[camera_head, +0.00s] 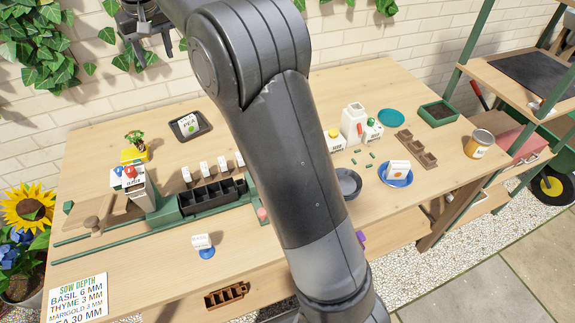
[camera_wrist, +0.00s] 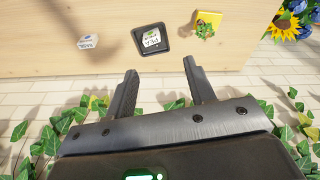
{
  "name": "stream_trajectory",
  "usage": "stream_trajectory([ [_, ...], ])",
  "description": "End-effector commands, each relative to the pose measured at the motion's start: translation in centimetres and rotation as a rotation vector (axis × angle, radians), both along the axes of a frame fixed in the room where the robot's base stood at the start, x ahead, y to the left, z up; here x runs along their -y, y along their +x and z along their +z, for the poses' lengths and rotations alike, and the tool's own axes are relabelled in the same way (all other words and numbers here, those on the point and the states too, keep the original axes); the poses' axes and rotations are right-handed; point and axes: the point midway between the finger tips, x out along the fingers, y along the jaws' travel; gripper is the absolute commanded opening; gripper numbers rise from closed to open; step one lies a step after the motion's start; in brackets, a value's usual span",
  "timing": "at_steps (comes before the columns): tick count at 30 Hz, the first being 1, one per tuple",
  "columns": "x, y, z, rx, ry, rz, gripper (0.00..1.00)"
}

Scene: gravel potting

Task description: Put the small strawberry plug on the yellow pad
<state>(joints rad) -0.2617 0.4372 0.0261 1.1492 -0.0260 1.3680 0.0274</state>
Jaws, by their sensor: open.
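The small strawberry plug (camera_head: 135,138), a small green leafy plant, stands at the back left of the table. It appears upright on the yellow pad (camera_head: 129,157). In the wrist view the plug (camera_wrist: 202,26) also shows over the yellow pad (camera_wrist: 213,17), near the table edge. My gripper (camera_head: 153,54) is raised above and behind the plug, near the brick wall. In the wrist view its two fingers (camera_wrist: 160,66) are spread apart with nothing between them, and apart from the plug. The plug's base is hard to make out at this size.
A dark tray with a PEA card (camera_head: 190,125) stands right of the pad. A green rail with black cells (camera_head: 212,194) and white packets lies in front. Blue saucer (camera_head: 396,174), bottles (camera_head: 353,123) and brown tray (camera_head: 417,149) are at right. Ivy hangs on the wall.

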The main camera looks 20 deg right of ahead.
Motion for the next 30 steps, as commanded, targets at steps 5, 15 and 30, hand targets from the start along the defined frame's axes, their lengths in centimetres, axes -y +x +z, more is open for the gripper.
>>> stream_trajectory([
  [5,4.0,-5.2,2.7,0.046,0.010,-0.038,0.50],
  [15,10.4,-16.3,3.8,0.131,0.026,-0.110,0.50],
  [30,16.4,-33.3,-2.7,0.257,0.044,-0.217,0.50],
])
